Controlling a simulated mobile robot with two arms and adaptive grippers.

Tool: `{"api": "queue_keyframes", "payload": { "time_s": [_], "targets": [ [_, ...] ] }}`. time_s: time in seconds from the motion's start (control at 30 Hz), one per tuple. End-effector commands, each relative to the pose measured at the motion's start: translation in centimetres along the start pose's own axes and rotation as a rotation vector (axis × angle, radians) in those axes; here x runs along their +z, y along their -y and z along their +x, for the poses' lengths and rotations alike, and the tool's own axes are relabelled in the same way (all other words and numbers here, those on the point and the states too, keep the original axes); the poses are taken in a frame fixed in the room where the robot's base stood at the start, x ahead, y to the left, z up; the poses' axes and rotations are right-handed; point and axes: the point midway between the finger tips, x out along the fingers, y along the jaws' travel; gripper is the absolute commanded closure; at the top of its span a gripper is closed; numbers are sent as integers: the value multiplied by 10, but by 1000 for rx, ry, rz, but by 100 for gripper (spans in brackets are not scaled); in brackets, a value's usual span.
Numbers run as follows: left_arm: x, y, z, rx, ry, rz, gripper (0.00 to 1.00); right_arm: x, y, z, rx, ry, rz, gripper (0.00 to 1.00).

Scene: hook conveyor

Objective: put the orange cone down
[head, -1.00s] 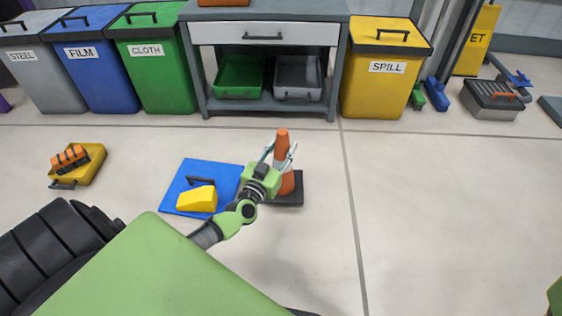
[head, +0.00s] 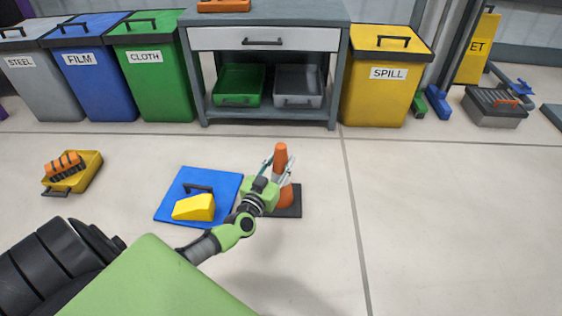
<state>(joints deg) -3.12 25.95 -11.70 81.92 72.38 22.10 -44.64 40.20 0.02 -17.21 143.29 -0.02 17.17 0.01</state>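The orange cone (head: 281,152) with a pale band stands upright on its dark square base (head: 290,207), which appears to rest on the floor beside the blue mat. My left gripper (head: 279,163) is at the cone, one finger on each side of its upper part. The frame is too small to tell whether the fingers press on the cone or stand slightly apart from it. The gripper's body hides part of the cone's lower left side. My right gripper is not in view.
A yellow wedge-shaped object (head: 194,208) and a dark handle are on the blue mat (head: 222,182). A yellow tray (head: 92,174) with orange-and-black items lies at left. Bins and a workbench (head: 262,113) line the back. The floor right of the cone is clear.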

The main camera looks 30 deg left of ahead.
Motion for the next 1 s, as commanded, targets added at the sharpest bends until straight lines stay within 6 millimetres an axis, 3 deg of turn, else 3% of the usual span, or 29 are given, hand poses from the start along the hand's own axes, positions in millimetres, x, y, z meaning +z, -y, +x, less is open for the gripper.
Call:
{"api": "queue_keyframes", "payload": {
  "time_s": [0.07,0.47,0.7,0.8,1.0],
  "targets": [
    [0,0,0,0,1,0,50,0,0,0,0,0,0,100],
    [-3,0,-2,1,2,0,50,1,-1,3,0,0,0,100],
    [-5,0,-43,1,7,2,50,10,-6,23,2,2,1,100],
    [-6,0,-66,1,6,1,50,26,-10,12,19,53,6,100],
    [-4,0,-102,1,5,1,50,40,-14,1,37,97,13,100]
  ]
}}
